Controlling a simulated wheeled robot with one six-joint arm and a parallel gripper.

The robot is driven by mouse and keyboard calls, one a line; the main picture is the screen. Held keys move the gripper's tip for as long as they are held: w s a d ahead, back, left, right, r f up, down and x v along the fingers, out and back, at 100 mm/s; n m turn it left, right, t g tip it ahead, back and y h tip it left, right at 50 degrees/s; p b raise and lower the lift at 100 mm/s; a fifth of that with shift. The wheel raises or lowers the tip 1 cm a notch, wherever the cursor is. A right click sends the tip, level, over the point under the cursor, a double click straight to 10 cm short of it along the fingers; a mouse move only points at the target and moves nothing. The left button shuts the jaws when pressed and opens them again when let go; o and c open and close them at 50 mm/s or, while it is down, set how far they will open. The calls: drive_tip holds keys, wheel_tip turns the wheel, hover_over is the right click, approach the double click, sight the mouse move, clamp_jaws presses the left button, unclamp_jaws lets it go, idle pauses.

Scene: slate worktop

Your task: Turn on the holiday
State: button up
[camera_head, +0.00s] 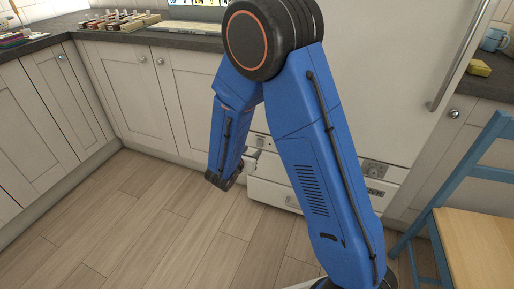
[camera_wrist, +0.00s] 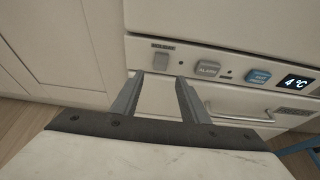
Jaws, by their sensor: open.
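My gripper (camera_wrist: 159,82) is open and empty. Its two fingers point at the panel, with their tips just below the rocker switch and a gap between them. I cannot tell whether they touch it. In the head view my gripper (camera_head: 249,162) is low in front of the white appliance (camera_head: 365,100).
A drawer with a bar handle (camera_wrist: 240,118) lies below the panel. In the head view a blue chair (camera_head: 480,245) with a wooden seat stands at the right. White cabinets (camera_head: 150,95) line the left. The wooden floor (camera_head: 150,215) at left is clear.

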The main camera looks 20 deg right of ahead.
sight(259, 145)
drive_tip(key=x, duration=0.7)
drive_tip(key=shift+w+d+f, duration=0.15)
drive_tip(key=shift+w, duration=0.05)
drive_tip(key=shift+c, duration=0.6)
